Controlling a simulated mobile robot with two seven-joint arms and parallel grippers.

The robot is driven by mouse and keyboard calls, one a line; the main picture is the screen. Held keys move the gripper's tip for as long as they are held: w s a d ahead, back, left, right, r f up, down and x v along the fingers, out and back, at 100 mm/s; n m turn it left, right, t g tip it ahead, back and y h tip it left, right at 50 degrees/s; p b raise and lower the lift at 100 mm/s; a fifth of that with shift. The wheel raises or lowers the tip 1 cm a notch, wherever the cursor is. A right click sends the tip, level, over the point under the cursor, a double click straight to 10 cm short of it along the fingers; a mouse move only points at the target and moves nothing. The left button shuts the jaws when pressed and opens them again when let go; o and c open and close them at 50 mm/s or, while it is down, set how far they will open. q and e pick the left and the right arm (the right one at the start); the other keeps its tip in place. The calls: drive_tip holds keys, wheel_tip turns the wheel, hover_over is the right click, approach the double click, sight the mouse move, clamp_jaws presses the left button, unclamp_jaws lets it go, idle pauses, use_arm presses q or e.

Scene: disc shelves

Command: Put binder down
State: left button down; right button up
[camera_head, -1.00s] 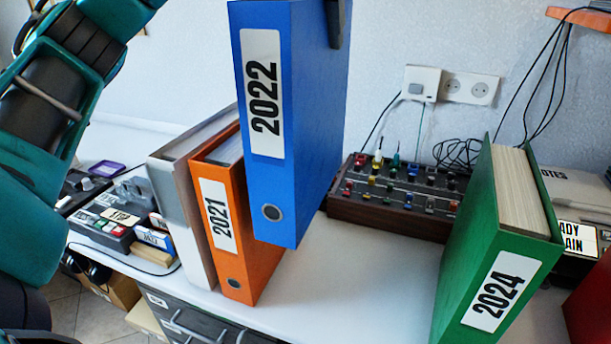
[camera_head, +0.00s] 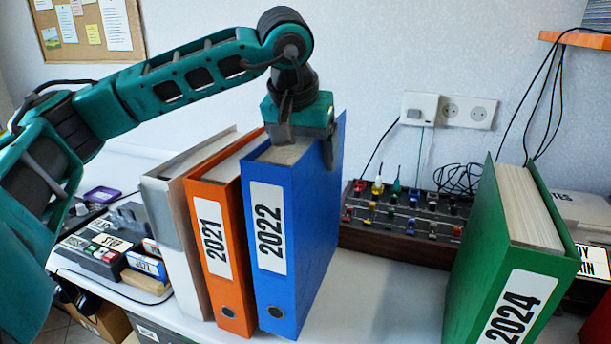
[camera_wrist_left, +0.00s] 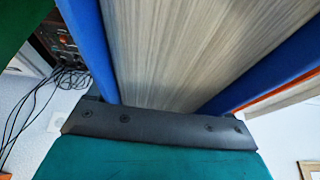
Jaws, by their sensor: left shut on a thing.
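The blue binder (camera_head: 311,222) labelled 2022 stands upright on the white desk, beside the orange binder (camera_head: 221,262) labelled 2021. My left gripper (camera_head: 302,140) is shut on the top of the blue binder, reaching down from above. In the left wrist view the blue binder's covers and page block (camera_wrist_left: 185,50) fill the space in front of the gripper (camera_wrist_left: 150,125). The binder's bottom appears to rest on the desk. My right gripper is not in view.
A grey-white binder (camera_head: 172,230) stands left of the orange one. A green binder (camera_head: 490,270) labelled 2024 stands at the right. Between blue and green the desk (camera_head: 395,300) is clear, with a control box (camera_head: 400,225) with knobs behind. A pinboard (camera_head: 85,28) hangs at the back left.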

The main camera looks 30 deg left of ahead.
use_arm(q)
wheel_tip(320, 180, down, 4)
drive_tip(key=shift+r+b, duration=0.1)
drive_tip(key=shift+b, duration=0.2)
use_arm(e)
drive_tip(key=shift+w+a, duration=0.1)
use_arm(q)
drive_tip(key=shift+f, duration=0.2)
drive_tip(key=shift+c, duration=1)
unclamp_jaws()
drive_tip(key=p+v, duration=0.1)
drive_tip(key=v, duration=1)
drive_tip(key=shift+d+r+p, duration=0.1)
drive_tip(key=shift+r+p, duration=0.1)
drive_tip(key=shift+p, duration=0.1)
drive_tip(key=shift+s+r, duration=0.25)
drive_tip(key=shift+r, duration=0.1)
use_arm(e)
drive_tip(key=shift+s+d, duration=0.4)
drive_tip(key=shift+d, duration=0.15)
